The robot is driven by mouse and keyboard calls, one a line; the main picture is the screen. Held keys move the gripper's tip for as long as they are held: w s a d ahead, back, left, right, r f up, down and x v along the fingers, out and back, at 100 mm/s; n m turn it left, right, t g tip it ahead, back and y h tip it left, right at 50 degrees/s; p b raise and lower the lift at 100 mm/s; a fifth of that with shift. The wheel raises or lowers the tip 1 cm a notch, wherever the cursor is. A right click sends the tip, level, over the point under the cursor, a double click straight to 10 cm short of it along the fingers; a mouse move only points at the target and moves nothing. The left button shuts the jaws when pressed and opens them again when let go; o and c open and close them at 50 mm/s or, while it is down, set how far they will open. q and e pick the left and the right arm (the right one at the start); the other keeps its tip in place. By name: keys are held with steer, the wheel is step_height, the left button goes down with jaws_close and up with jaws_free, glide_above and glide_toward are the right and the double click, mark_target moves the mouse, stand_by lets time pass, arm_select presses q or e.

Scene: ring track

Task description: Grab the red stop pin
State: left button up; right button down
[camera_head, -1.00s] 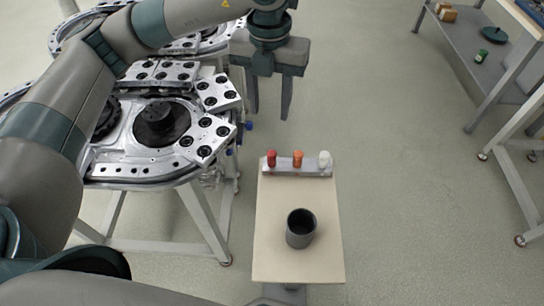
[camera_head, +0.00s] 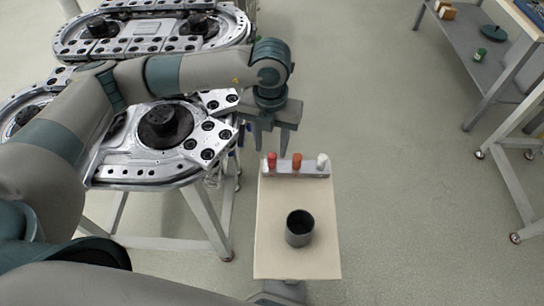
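The red stop pin (camera_head: 272,160) stands upright at the left end of a grey holder (camera_head: 312,172) at the far edge of a small beige table. An orange pin (camera_head: 297,161) stands in the middle and a white pin (camera_head: 322,161) at the right end. My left gripper (camera_head: 270,152) points down above the pins, its fingers apart and nothing between them. The fingertips appear close to the top of the red pin, on the picture's upper side; the exact height gap cannot be told. My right gripper is not in view.
A dark grey cup (camera_head: 300,228) stands on the beige table (camera_head: 272,255), nearer than the holder. The metal ring track (camera_head: 130,172) lies on a frame to the left, close to the table. A grey shelf (camera_head: 472,58) is at the upper right; the floor between is clear.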

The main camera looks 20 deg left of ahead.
mark_target(272, 155)
arm_select(q)
steer(key=shift+f, duration=0.3)
steer(key=shift+s+d+f+p, duration=0.1)
steer(key=shift+f+p, duration=0.55)
steer(key=shift+p, duration=0.05)
step_height(272, 155, down, 3)
steer(key=shift+d+p, duration=0.1)
steer(key=shift+p, duration=0.6)
steer(key=shift+f, duration=0.4)
steer(key=shift+c, duration=0.2)
jaws_close()
